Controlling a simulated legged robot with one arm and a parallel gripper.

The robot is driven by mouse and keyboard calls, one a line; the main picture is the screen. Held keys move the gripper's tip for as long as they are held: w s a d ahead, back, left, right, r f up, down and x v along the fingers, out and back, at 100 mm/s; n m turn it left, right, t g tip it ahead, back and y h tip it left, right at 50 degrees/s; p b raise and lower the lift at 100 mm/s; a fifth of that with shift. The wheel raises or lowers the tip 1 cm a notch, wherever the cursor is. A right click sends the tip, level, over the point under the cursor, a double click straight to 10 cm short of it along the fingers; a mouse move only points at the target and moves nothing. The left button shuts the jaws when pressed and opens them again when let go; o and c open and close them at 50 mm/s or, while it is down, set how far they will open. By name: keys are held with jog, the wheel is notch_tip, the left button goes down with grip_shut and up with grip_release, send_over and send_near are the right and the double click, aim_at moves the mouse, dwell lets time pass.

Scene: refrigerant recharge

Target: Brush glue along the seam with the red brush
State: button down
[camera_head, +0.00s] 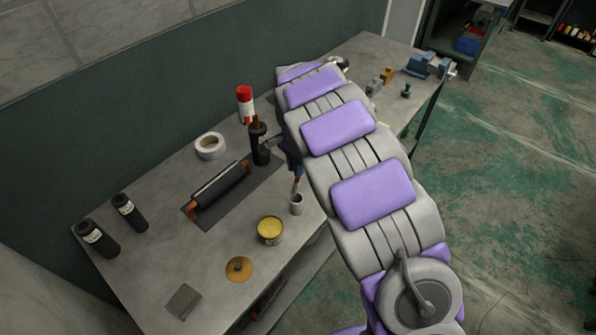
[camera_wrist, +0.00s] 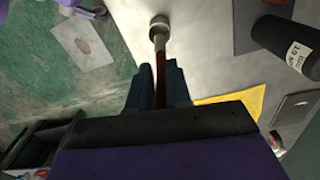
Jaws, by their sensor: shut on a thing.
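The red brush (camera_head: 297,181) stands with its lower end at the small grey cup (camera_head: 296,205); the bristles are hidden. In the wrist view, its red handle (camera_wrist: 160,75) runs between the two dark blue fingers of my gripper (camera_wrist: 159,85), which is shut on it. The cup (camera_wrist: 159,23) shows at the brush's far end. In the head view, my arm hides most of the gripper. A dark cylinder with copper-coloured ends (camera_head: 218,186) lies on a dark mat (camera_head: 240,205); I cannot make out a seam on it. An open can with yellow contents (camera_head: 270,231) stands near the cup.
A round yellow lid (camera_head: 239,269) and a grey square pad (camera_head: 183,301) lie near the bench front. A tape roll (camera_head: 210,146), red-capped can (camera_head: 245,103) and black upright tool (camera_head: 259,144) stand behind. Bench surface between them is clear.

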jog(key=s+a+r+g+p, duration=0.1)
jog(key=s+a, duration=0.6)
jog(key=s, duration=0.1)
jog(key=shift+g+y, duration=0.3)
notch_tip(320, 180, down, 6)
jog(key=shift+r+b, duration=0.2)
jog(key=shift+b, duration=1)
jog(key=shift+s+d+f, duration=0.1)
jog(key=shift+f, duration=0.5)
dwell(1.6)
jog(key=shift+r+p, duration=0.15)
jog(key=shift+p, duration=0.15)
notch_tip(320, 180, up, 7)
jog(key=p, duration=0.3)
dwell(0.4)
dwell(0.6)
